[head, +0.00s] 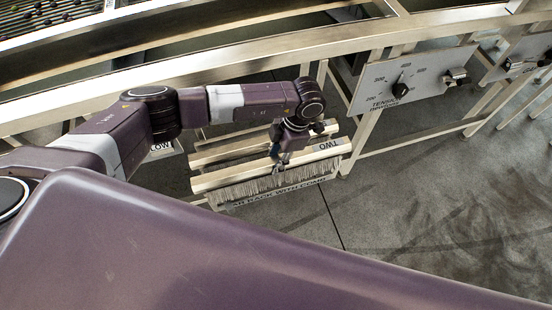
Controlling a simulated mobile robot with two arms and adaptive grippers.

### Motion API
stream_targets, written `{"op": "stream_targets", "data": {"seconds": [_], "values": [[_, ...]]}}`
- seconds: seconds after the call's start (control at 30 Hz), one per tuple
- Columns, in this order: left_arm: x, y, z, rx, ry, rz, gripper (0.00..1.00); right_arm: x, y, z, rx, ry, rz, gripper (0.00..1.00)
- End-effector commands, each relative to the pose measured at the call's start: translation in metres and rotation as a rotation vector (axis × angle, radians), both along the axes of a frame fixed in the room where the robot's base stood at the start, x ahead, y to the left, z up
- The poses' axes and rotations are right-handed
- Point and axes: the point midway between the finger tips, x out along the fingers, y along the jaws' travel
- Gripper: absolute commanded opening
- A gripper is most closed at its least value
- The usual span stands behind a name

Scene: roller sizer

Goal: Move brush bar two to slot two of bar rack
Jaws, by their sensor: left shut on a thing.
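Brush bar two (225,179) is a pale bar with grey bristles hanging along its lower side. Its upside-down "TWO" label shows near the right end. My left gripper (279,166) is shut on the bar near its middle; the wrist hides part of it. The bar rack (310,184) shows below and behind the bar, with a partly hidden label on its front edge. I cannot tell whether the bar touches the rack, and its slots are hidden. My right gripper is not in view.
Other pale bars (215,153) lie behind the held bar. A metal machine frame (300,52) runs across the back. A panel with a tension knob (401,88) stands to the right. The grey floor (430,205) at right is clear. My purple body fills the foreground.

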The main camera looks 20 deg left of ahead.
Motion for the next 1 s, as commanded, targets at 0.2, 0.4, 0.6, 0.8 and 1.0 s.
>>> {"op": "stream_targets", "data": {"seconds": [0.2,0.4,0.6,0.8,1.0], "values": [[0.001,0.0,-0.006,0.0,-0.001,0.0,0.0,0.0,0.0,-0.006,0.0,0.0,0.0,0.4],[0.001,0.0,-0.011,0.0,-0.001,0.0,0.0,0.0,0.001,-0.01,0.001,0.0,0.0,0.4],[0.001,0.0,-0.015,0.0,-0.001,0.0,0.0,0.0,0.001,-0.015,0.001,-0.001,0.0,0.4],[0.001,0.0,-0.02,0.0,-0.001,0.0,0.0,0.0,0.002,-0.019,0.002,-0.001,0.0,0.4],[0.0,0.0,-0.019,0.0,-0.001,0.0,0.5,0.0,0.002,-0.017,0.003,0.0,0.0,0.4]]}}
